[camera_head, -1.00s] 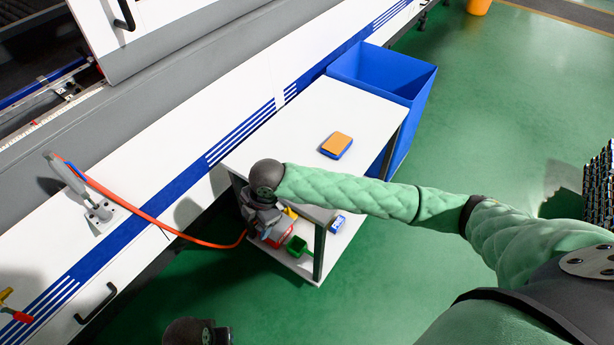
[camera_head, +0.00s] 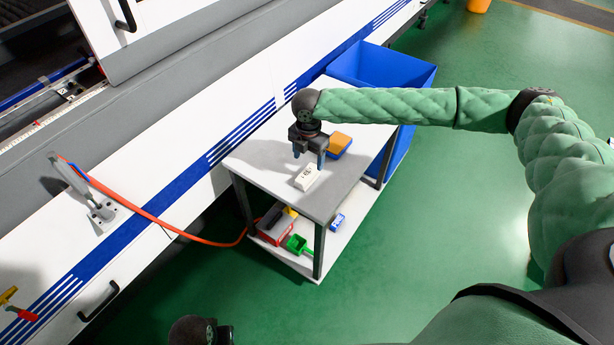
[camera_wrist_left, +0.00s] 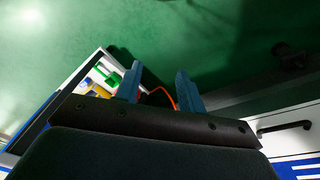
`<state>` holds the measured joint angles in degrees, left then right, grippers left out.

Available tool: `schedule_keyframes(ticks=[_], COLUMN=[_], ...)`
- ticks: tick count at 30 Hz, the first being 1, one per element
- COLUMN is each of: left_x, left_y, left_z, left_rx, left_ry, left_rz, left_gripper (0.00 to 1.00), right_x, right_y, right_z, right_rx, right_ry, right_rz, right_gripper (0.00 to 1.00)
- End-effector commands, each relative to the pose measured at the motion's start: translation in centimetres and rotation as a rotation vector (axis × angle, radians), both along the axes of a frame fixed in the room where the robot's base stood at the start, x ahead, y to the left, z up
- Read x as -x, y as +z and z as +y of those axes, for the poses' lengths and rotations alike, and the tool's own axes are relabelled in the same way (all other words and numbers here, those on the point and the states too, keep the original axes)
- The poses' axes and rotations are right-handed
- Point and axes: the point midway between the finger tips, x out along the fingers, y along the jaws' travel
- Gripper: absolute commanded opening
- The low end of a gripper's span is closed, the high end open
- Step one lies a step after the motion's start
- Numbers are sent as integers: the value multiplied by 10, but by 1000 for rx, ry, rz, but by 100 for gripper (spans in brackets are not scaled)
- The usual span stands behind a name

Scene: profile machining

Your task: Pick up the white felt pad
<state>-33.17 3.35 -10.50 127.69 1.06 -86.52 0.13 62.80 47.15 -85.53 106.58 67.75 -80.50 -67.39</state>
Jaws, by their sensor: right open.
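The white felt pad (camera_head: 306,177) appears as a small white block with dark marks, lying on the near part of the cart's white top. My right gripper (camera_head: 309,158) is open and empty, pointing down, with its fingertips just above and behind the pad. I see a gap between the fingers and the pad, but the exact height is hard to judge. My left gripper (camera_wrist_left: 158,82) shows open and empty in the left wrist view, over the floor and away from the pad.
The lower shelf holds a red box (camera_head: 275,226), a green scoop (camera_head: 299,244) and a small blue item (camera_head: 338,220). A blue bin (camera_head: 405,75) stands behind. An orange hose (camera_head: 165,222) runs left.

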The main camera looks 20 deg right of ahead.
Motion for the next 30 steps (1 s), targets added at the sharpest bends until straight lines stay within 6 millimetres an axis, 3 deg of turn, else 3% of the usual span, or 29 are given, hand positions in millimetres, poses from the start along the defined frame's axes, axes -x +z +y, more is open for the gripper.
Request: schedule_keyframes(ticks=[10, 22, 30], left_x=[-2, 0, 1], left_y=[-29, -92, -103], left_z=[0, 4, 4], left_rx=[-5, -15, -15], left_ry=[-1, 0, 0], left_rz=[3, 7, 6], left_gripper=[39, 39, 39], right_x=[2, 6, 6], right_y=[-25, -63, -72], right_z=[2, 6, 6], right_rx=[1, 1, 1], right_ry=[0, 0, 0], right_rz=[2, 2, 1], right_gripper=[66, 66, 66])
